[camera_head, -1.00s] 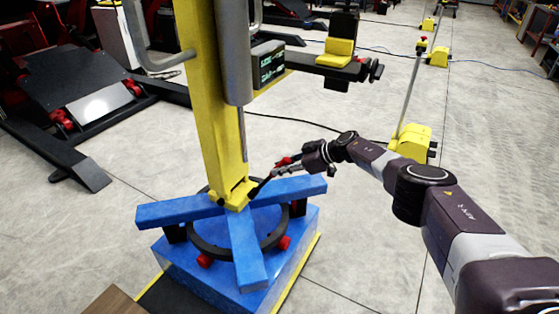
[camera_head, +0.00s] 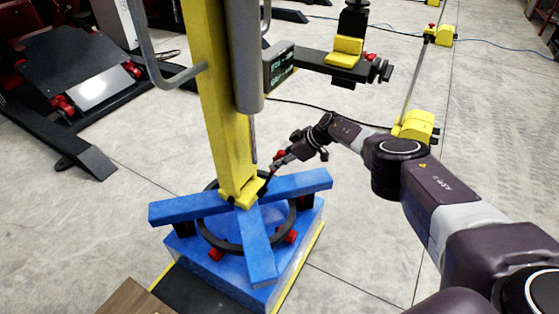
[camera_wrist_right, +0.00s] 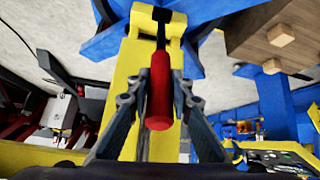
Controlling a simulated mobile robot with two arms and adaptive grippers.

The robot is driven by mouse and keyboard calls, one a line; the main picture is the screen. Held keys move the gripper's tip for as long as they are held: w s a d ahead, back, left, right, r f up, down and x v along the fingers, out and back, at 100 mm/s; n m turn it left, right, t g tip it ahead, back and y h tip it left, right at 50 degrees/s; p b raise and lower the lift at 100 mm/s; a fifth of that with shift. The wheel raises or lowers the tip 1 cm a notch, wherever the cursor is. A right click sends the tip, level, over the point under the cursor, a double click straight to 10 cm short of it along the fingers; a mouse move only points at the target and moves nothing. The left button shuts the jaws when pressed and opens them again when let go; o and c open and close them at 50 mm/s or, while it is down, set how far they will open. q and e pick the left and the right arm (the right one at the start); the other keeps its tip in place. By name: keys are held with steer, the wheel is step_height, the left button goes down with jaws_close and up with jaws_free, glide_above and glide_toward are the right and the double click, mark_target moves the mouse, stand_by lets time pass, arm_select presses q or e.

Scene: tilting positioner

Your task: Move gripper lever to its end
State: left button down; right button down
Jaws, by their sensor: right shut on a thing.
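The lever is a dark rod with a red handle (camera_wrist_right: 159,92), rising at a slant from the foot of the yellow column (camera_head: 222,110). In the wrist view the handle lies between the two fingers of my right gripper (camera_wrist_right: 158,100), which is shut on it. In the head view my right gripper (camera_head: 281,160) is at the lever's upper end, just right of the column, and hides most of the handle. The column stands over a blue base with a dark ring and blue arms (camera_head: 255,245). My left gripper is not in view.
A grey cylinder (camera_head: 247,55) runs down beside the column. A dark control box (camera_head: 279,68) and a seat-like yellow part (camera_head: 345,50) stick out right of it. A wooden block (camera_head: 137,299) is at the lower left. Grey floor is open right of the base.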

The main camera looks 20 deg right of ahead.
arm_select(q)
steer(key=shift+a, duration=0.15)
arm_select(e)
steer(key=shift+w+a, duration=0.15)
steer(key=shift+a, duration=0.1)
steer(key=c, duration=1.7)
jaws_free()
steer(key=shift+c, duration=0.2)
steer(key=shift+w+r, duration=0.1)
steer(key=shift+v, duration=1.1)
steer(key=v, duration=0.9)
steer(key=shift+r, duration=0.35)
steer(key=shift+d, duration=0.1)
